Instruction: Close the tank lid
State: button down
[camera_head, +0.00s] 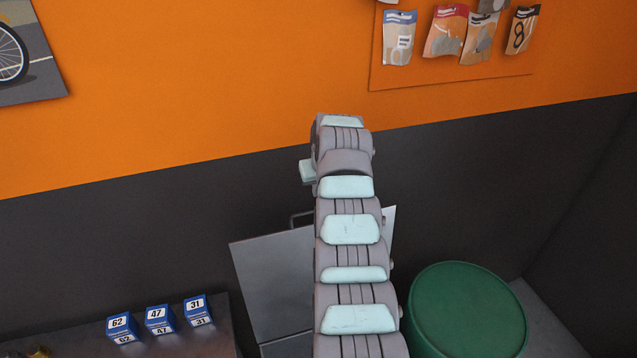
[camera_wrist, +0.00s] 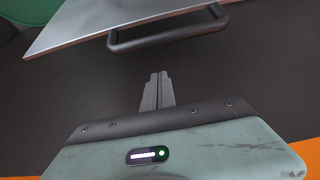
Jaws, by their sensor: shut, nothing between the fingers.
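The tank lid (camera_head: 270,275) is a grey metal panel that stands raised in front of the dark wall. My arm covers its middle and much of its right side. A dark bar handle (camera_head: 296,219) sticks out at its top edge. In the wrist view the lid (camera_wrist: 120,18) crosses the top, with the handle (camera_wrist: 165,41) along its edge. My gripper (camera_wrist: 160,76) is shut and empty, with its fingertips pointing toward the handle and apart from it. In the head view my gripper cannot be made out. The tank itself is mostly out of sight.
A green round-topped drum or stool (camera_head: 468,312) stands right of the lid. Blue numbered boxes (camera_head: 160,319) sit on a dark bench (camera_head: 190,345) at lower left. Hanging packets (camera_head: 400,38) and a bicycle poster (camera_head: 25,55) are on the orange wall. Open air lies left of my arm.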

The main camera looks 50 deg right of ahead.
jog(key=shift+s+a, duration=0.15)
jog(key=shift+s, duration=0.15)
jog(key=shift+s+a+f+p, duration=0.1)
jog(key=shift+s+a+p, duration=0.35)
jog(key=shift+s, duration=0.2)
jog(key=shift+s+a+p, duration=0.4)
jog(key=shift+s, duration=0.2)
jog(key=shift+a, duration=0.1)
